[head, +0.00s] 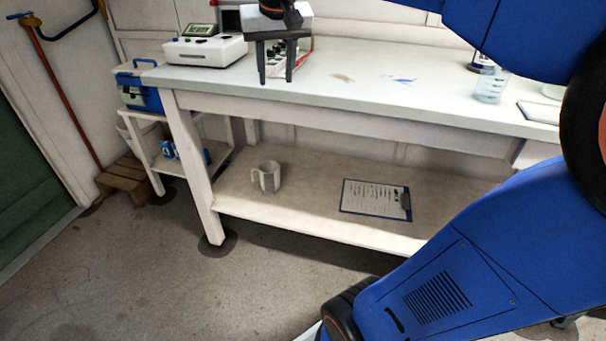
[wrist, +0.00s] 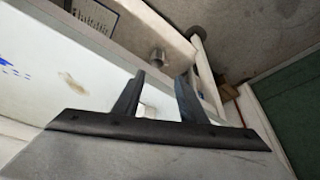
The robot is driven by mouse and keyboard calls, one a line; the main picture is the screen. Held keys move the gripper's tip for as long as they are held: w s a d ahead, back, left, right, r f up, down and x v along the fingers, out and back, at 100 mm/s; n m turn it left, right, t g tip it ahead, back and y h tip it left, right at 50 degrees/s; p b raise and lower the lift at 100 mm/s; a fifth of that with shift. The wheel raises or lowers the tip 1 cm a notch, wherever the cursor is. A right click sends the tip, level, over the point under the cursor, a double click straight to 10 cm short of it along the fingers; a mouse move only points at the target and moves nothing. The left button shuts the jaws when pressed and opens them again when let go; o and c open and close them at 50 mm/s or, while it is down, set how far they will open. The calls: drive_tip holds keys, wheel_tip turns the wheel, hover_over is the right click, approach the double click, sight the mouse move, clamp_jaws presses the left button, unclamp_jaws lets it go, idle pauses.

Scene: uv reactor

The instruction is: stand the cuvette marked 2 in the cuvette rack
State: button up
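My gripper (head: 276,79) hangs above the back left part of the workbench, fingers pointing down and apart. In the wrist view, my gripper (wrist: 160,78) also shows two separated dark fingers with nothing held between them. I cannot make out a cuvette marked 2 or a cuvette rack in either view. A pale unit with dark and red details (head: 304,46) stands behind my gripper and is partly hidden by it.
A white instrument with a display (head: 207,50) stands at the bench's left end. A clear beaker (head: 491,88) stands at the right. The bench middle (head: 380,95) is mostly clear, with stains. A mug (head: 267,177) and clipboard (head: 375,198) are on the lower shelf.

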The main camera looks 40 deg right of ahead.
drive_tip(key=s+a+f+n, duration=0.2)
drive_tip(key=s+a+f, duration=0.1)
drive_tip(key=s+f, duration=0.6)
drive_tip(key=s+a+f+n+y, duration=0.1)
drive_tip(key=s+a+f+n, duration=0.1)
drive_tip(key=s+f, duration=0.8)
wheel_tip(320, 180, down, 3)
drive_tip(key=shift+s+a+r+t+y, duration=0.1)
drive_tip(key=shift+s+a+t+y, duration=0.15)
drive_tip(key=shift+a, duration=0.4)
